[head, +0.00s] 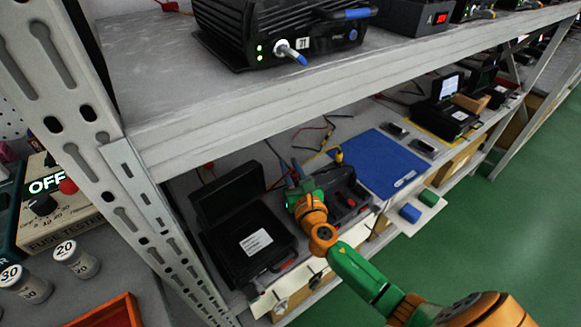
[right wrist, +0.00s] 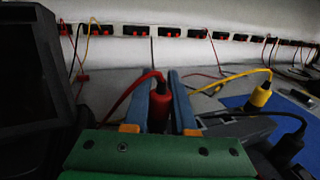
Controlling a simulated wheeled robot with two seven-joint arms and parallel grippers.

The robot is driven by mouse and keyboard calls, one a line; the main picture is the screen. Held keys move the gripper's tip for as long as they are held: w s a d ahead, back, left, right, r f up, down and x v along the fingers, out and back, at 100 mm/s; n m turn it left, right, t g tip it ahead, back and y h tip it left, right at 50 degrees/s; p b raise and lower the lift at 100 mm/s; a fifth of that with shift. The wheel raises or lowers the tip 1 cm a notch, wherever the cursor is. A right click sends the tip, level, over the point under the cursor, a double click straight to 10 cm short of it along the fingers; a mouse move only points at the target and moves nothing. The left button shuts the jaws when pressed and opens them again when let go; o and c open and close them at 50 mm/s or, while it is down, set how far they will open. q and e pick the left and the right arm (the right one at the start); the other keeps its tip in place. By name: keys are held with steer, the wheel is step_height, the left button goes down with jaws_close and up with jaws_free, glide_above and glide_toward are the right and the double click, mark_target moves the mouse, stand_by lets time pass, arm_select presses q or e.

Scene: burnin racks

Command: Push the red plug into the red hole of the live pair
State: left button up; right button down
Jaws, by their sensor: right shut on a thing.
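My right gripper (head: 296,174) reaches over the lower shelf, beside a dark device (head: 349,196) with small red parts on top. In the right wrist view its two blue-grey fingers (right wrist: 167,98) are shut on the red plug (right wrist: 158,112), whose red cable trails up and left. The plug's tip is hidden behind the green gripper body. In the right wrist view, several red-and-black socket pairs (right wrist: 132,30) line the back wall. I cannot tell which pair is live, and no red hole on the device shows clearly. My left gripper is not in view.
A yellow plug (right wrist: 260,96) and a black plug (right wrist: 289,143) stand right of the gripper. An open black case (head: 250,237) lies left of it, a blue mat (head: 385,163) right.

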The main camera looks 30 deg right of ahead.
steer(key=shift+f+b, duration=0.4)
steer(key=shift+f, duration=0.1)
stand_by(0.4)
steer(key=shift+c, duration=1.3)
jaws_free()
steer(key=shift+r, duration=0.1)
step_height(320, 180, up, 5)
steer(key=p, duration=0.5)
steer(key=shift+r+p, duration=0.2)
steer(key=shift+p, duration=0.15)
